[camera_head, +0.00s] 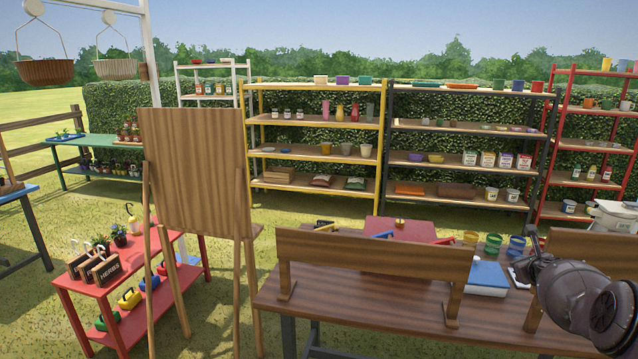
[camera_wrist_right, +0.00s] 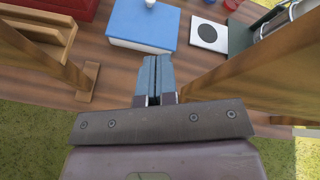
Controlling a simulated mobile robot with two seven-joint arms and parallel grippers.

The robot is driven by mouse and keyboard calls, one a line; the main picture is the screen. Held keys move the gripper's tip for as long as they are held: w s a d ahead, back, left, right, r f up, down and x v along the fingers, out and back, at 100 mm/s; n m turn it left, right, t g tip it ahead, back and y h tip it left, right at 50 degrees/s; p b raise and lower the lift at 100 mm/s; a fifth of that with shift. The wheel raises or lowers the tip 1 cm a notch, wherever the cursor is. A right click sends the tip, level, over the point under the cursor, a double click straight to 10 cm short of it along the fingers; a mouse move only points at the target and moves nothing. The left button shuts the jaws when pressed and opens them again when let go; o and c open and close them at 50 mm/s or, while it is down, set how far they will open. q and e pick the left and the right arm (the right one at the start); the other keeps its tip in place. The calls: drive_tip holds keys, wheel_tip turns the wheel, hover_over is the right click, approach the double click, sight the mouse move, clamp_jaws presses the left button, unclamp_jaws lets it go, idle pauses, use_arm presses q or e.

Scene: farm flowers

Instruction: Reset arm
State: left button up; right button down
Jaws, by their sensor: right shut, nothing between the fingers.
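My right arm (camera_head: 580,300) comes in at the lower right of the head view, over the right end of the brown wooden table; its fingertips cannot be made out there. In the right wrist view my right gripper (camera_wrist_right: 153,78) is shut and empty, its blue-grey fingers together. It points at the table top between two upright wooden boards, near a blue-lidded white box (camera_wrist_right: 142,24). No touch with the box or boards is visible. My left gripper is not in view.
The box also shows in the head view (camera_head: 488,278). A long wooden board (camera_head: 375,268) stands along the table's near edge. A white plate with a black disc (camera_wrist_right: 209,35) lies beside the box. A wooden easel (camera_head: 195,160) and red side table (camera_head: 125,285) stand left. Shelves stand behind.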

wheel_tip(320, 180, up, 13)
drive_tip(key=w+d+n+t+h, duration=0.1)
drive_tip(key=w+d+n+t, duration=0.1)
drive_tip(key=n, duration=1.1)
drive_tip(key=s+a+f+n+y+b, duration=0.1)
drive_tip(key=s+a+f+n+y, duration=0.1)
drive_tip(key=s+a+f+n, duration=1)
drive_tip(key=s+a+f+n+y+b, duration=0.1)
drive_tip(key=s+a+f+n, duration=0.6)
drive_tip(key=s+a+n, duration=0.55)
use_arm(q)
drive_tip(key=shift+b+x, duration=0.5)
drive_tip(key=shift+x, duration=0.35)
use_arm(e)
drive_tip(key=s+a+f+m+g, duration=0.1)
drive_tip(key=s+a+f, duration=0.1)
drive_tip(key=s+f, duration=0.3)
drive_tip(key=s+a+f+m+g, duration=0.1)
drive_tip(key=s+a+f, duration=0.2)
drive_tip(key=s, duration=0.9)
drive_tip(key=s+a+f+m+g, duration=0.1)
drive_tip(key=s+a+f, duration=0.1)
drive_tip(key=s+f, duration=0.4)
drive_tip(key=s, duration=0.3)
drive_tip(key=shift+s+a+f, duration=0.25)
drive_tip(key=shift+a+f, duration=0.05)
drive_tip(key=shift+f, duration=0.05)
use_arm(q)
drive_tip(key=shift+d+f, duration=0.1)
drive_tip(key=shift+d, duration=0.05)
